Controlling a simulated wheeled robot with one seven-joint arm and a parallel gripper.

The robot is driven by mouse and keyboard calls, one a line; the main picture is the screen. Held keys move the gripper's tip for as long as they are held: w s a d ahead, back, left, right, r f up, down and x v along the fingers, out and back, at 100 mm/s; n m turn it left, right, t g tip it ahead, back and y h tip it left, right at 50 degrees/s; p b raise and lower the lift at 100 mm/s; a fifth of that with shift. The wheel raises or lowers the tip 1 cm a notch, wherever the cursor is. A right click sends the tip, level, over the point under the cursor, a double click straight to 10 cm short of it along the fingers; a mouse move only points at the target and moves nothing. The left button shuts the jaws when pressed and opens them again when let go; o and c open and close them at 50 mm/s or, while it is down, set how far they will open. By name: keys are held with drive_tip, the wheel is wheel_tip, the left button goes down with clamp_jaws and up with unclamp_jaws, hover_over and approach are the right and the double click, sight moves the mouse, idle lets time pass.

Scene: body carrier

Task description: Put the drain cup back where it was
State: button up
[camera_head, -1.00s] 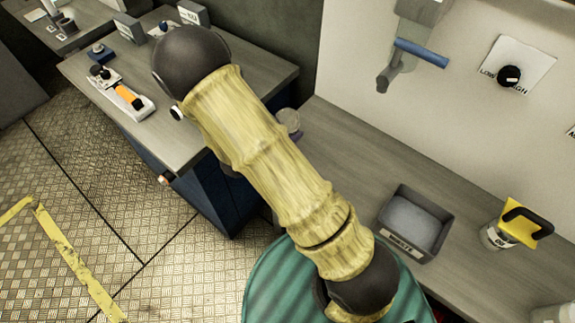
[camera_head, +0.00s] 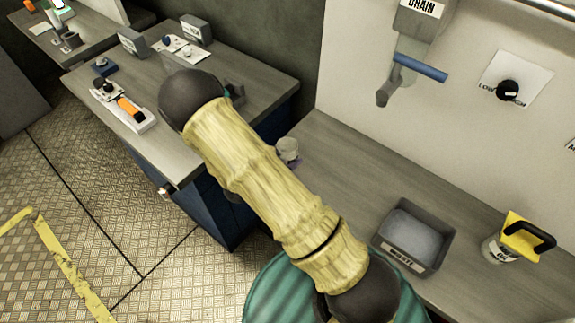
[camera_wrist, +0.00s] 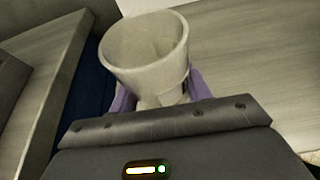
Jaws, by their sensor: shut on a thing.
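The drain cup (camera_wrist: 146,50) is a pale, whitish cup, open at the top and slightly tilted in the wrist view. My gripper (camera_wrist: 160,95) is shut on it, with purple fingers on both sides of its lower part. In the head view the cup (camera_head: 288,149) shows just past my arm, near the left end of the wall bench (camera_head: 340,160). Whether its base touches anything is hidden. The drain spout (camera_head: 383,95) with a blue lever (camera_head: 420,68) is on the wall, under a DRAIN label (camera_head: 424,8).
A grey WASTE tray (camera_head: 408,257) stands on the wall bench, with a yellow-topped container (camera_head: 505,245) to its right. A second bench (camera_head: 215,125) at left holds an orange-handled tool (camera_head: 130,108) and small boxes. Bare bench lies between cup and tray.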

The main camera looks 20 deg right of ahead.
drive_tip(key=shift+d+f, duration=0.1)
drive_tip(key=shift+f, duration=1.95)
drive_tip(key=shift+f, duration=0.1)
drive_tip(key=shift+w+f, duration=0.1)
drive_tip(key=shift+f, duration=0.05)
drive_tip(key=o, duration=1.2)
